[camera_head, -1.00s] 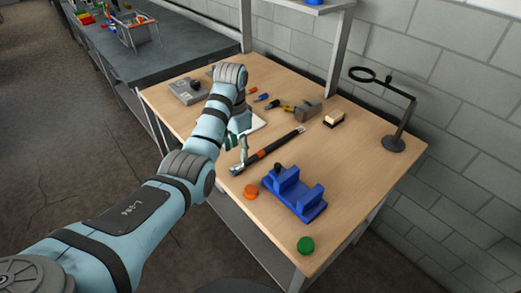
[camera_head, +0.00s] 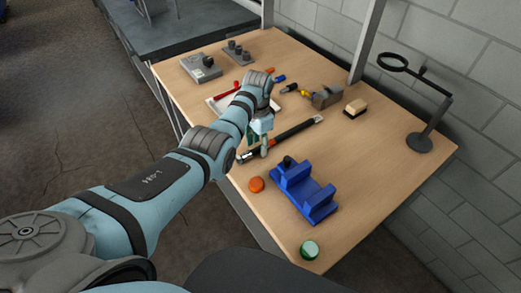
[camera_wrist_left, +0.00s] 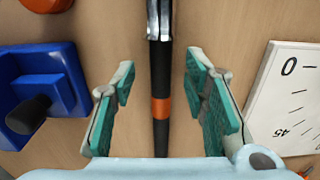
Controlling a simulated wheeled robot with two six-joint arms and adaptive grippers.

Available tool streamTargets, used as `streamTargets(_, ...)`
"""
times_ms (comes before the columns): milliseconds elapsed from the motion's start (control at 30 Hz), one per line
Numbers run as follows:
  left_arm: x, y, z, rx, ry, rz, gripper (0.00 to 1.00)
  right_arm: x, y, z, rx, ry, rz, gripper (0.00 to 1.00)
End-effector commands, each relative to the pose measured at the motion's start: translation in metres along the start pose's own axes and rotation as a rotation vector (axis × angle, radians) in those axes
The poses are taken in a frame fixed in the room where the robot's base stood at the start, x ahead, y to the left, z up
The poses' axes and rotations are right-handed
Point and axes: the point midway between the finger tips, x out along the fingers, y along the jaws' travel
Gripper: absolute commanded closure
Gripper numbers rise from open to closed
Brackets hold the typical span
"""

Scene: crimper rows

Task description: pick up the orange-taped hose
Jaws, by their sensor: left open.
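The orange-taped hose (camera_head: 298,128) is a black rod-like hose with silvery metal at its near end, lying diagonally on the wooden table. In the left wrist view, its black body runs vertically through the middle, with the orange tape band (camera_wrist_left: 161,108) low in the picture. My left gripper (camera_head: 258,148) is over the hose in the head view and hides part of it. In the wrist view, the open fingers of my left gripper (camera_wrist_left: 160,77) are on either side of the hose, with a gap on both sides. My right gripper is not in view.
A blue fixture (camera_head: 307,192) and an orange disc (camera_head: 257,184) are close by the hose's near end. A green disc (camera_head: 309,249) lies at the front. A white plate with markings (camera_wrist_left: 290,95) is beside the gripper. A ring stand (camera_head: 418,142) stands at right.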

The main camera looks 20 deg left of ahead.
Motion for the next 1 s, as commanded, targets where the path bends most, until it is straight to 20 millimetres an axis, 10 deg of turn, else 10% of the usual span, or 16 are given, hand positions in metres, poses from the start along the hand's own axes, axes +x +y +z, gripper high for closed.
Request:
streamTargets(300,0.0164,-0.0007,0.0007,-0.001,0.001,-0.001,0.61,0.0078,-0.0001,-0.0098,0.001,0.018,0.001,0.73)
streamTargets(567,0.0161,-0.0007,0.0007,-0.002,0.001,-0.001,1.00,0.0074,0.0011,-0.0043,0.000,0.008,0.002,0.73)
streamTargets(1000,0.0119,-0.0008,0.0000,-0.001,0.003,-0.001,1.00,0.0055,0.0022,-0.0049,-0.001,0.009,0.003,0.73)
